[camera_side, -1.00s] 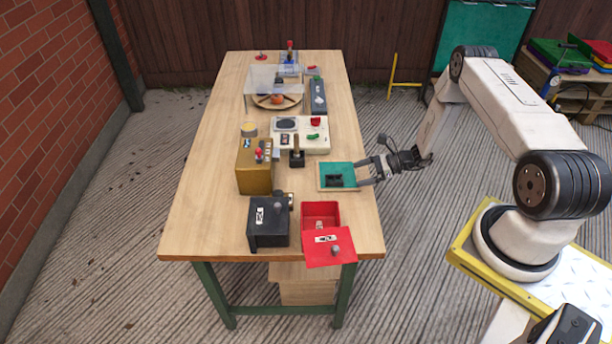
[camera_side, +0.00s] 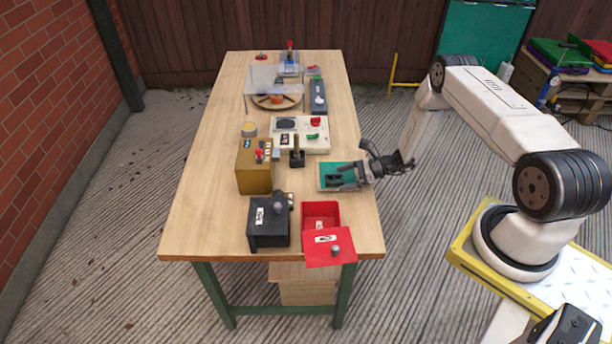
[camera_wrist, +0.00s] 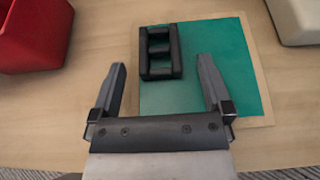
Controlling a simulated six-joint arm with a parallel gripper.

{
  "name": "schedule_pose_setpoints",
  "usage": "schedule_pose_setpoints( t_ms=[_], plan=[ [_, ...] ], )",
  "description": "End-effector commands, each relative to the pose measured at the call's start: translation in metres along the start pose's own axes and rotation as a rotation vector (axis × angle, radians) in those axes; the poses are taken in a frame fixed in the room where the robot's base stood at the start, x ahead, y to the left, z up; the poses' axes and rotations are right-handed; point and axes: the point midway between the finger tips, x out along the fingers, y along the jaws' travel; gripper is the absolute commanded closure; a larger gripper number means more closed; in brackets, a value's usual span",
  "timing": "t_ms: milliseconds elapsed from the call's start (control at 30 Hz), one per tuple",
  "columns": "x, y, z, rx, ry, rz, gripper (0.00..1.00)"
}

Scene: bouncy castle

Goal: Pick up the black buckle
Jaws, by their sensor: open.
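The black buckle (camera_wrist: 160,51) lies on a green mat in a wooden-edged tray (camera_wrist: 222,50). In the wrist view it sits toward the tray's left edge, just beyond my fingertips and between their lines. In the side view the buckle (camera_side: 334,179) is partly hidden by my gripper (camera_side: 340,178), which reaches over the tray from the right. In the wrist view my gripper (camera_wrist: 163,60) is open and empty, one finger on each side below the buckle. I cannot tell its exact height above the mat.
A red box (camera_side: 321,215) with its lid (camera_side: 330,248) open stands in front of the tray. A black box (camera_side: 268,222) stands left of it. A lever on a small base (camera_side: 297,155) and a cream panel (camera_side: 318,142) lie behind and left.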

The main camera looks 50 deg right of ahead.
Motion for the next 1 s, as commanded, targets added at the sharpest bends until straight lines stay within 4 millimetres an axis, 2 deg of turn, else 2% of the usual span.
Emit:
schedule_pose_setpoints(
  t_ms=[100,267,400,433,767,1000],
  plan=[
    [0.0,0.0,0.0,0.0,0.0,0.0,0.0],
    [0.0,0.0,0.0,0.0,0.0,0.0,0.51],
    [0.0,0.0,0.0,0.0,0.0,0.0,0.95],
    [0.0,0.0,0.0,0.0,0.0,0.0,0.98],
    [-0.001,0.0,0.002,0.0,0.0,0.0,0.99],
    [-0.005,-0.001,0.012,-0.001,0.0,0.0,0.99]
  ],
)
